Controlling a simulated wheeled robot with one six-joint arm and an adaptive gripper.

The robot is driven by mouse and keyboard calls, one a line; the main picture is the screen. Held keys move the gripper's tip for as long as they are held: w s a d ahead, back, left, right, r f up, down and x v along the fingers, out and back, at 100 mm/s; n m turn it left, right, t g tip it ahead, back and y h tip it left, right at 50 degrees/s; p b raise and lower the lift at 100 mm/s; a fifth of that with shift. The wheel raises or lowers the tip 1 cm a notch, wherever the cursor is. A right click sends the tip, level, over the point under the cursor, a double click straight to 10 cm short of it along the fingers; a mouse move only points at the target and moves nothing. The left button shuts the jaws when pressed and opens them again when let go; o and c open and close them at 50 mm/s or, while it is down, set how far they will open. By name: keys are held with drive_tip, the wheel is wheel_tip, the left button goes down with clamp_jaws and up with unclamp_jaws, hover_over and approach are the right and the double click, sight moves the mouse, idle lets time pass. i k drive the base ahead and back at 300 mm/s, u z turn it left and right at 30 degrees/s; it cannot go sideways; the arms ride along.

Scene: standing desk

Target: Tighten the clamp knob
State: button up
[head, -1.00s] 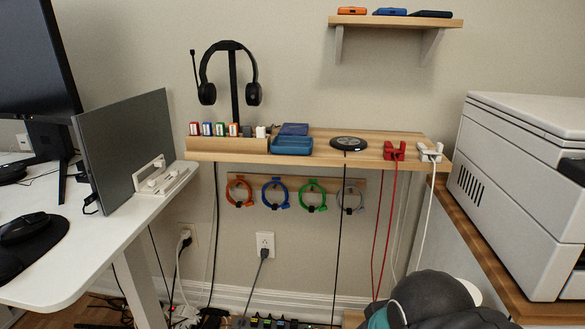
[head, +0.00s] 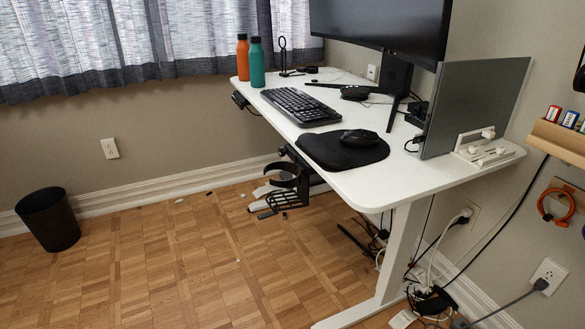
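A black cup holder (head: 288,183) hangs below the front edge of the white standing desk (head: 385,181) in the head view. A dark bracket or clamp (head: 292,154) joins it to the desk edge. A knob on this clamp is too small and dark to make out, so I cannot tell how tight it is. My gripper is not in view.
Small pale and dark pieces lie on the wood floor (head: 190,270) near the holder. A black bin (head: 48,219) stands at the left wall. Cables and a power strip (head: 402,319) lie beyond the desk leg (head: 397,250). The floor at front left is clear.

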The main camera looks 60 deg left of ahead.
sight(282, 152)
drive_tip(key=u, duration=1.9)
drive_tip(key=k, duration=0.45)
drive_tip(key=u, duration=0.3)
drive_tip(key=i, duration=0.5)
